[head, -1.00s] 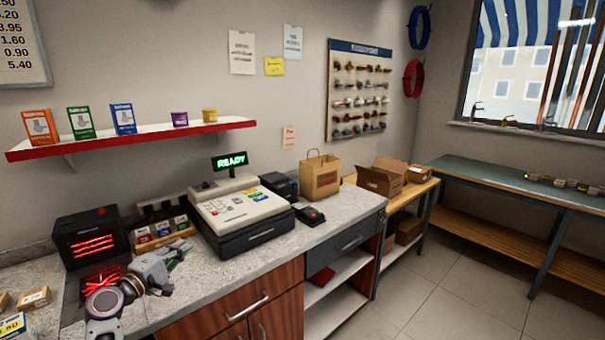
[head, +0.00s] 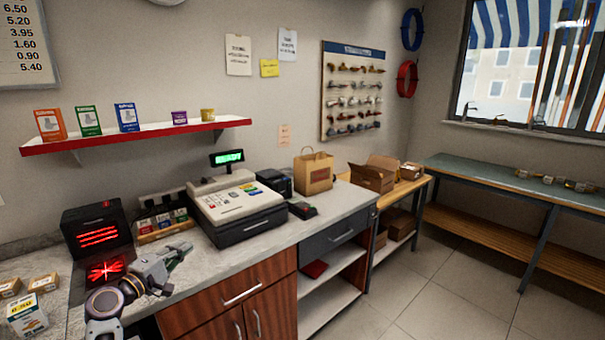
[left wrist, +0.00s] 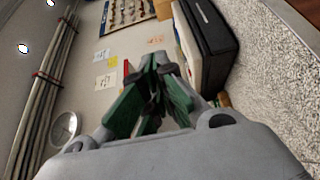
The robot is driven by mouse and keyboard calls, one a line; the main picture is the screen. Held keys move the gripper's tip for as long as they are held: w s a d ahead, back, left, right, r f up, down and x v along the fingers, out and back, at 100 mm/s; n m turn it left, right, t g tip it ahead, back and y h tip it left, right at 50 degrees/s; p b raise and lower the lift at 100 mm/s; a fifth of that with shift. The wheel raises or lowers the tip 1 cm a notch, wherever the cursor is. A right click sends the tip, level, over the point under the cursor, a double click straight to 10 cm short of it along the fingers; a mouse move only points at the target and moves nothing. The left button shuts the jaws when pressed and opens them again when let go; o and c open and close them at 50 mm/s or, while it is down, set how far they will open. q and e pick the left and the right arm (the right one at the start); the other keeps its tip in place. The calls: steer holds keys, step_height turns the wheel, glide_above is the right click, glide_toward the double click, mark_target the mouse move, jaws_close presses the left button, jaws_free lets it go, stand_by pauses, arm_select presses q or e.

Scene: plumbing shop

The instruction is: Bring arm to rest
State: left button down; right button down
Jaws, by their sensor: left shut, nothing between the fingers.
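My left gripper (head: 181,251) is above the counter (head: 215,258), in front of the small boxes and left of the cash register (head: 238,211). Its arm comes in from the lower left. In the left wrist view the green-padded fingers (left wrist: 152,92) are shut with nothing between them. That view is turned sideways, with the dark side of the register at its upper right. My right gripper is in neither view.
A scanner (head: 98,236) with glowing red lines stands left of the gripper. A rack of small boxes (head: 160,225) is behind it. Small cartons (head: 27,315) lie at the lower left. A paper bag (head: 313,172) and card terminal (head: 302,209) stand to the right. Floor shows at right.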

arm_select(q)
steer(key=d+f+m+g+y, duration=0.1)
steer(key=d+f+g, duration=0.1)
steer(key=f, duration=1.2)
steer(key=d+f+g+y, duration=0.1)
steer(key=d+f+g, duration=0.15)
steer(key=f, duration=1.05)
steer(key=s+d+f+m+g+y, duration=0.1)
steer(key=s+d+f+m+g, duration=0.1)
steer(key=s+f, duration=0.65)
steer(key=s+d+f+m+g+y, duration=0.1)
steer(key=s+f+m+g, duration=0.15)
steer(key=f, duration=1.15)
steer(key=s+d+f+m+g+y, duration=0.1)
steer(key=s+f+m+g, duration=0.1)
steer(key=s+f, duration=0.9)
steer(key=s+d+f+m+g, duration=0.1)
steer(key=s+f+m+g, duration=0.15)
steer(key=s+f, duration=0.75)
steer(key=s+f+m+g, duration=0.1)
steer(key=s+f+m, duration=0.2)
steer(key=s, duration=1)
steer(key=s+f+m+g+y, duration=0.1)
steer(key=s+f+m, duration=0.2)
steer(key=s, duration=1.1)
steer(key=shift+s+a, duration=0.3)
steer(key=shift+a, duration=0.05)
steer(key=shift+w+d+g, duration=0.1)
steer(key=shift+g, duration=0.15)
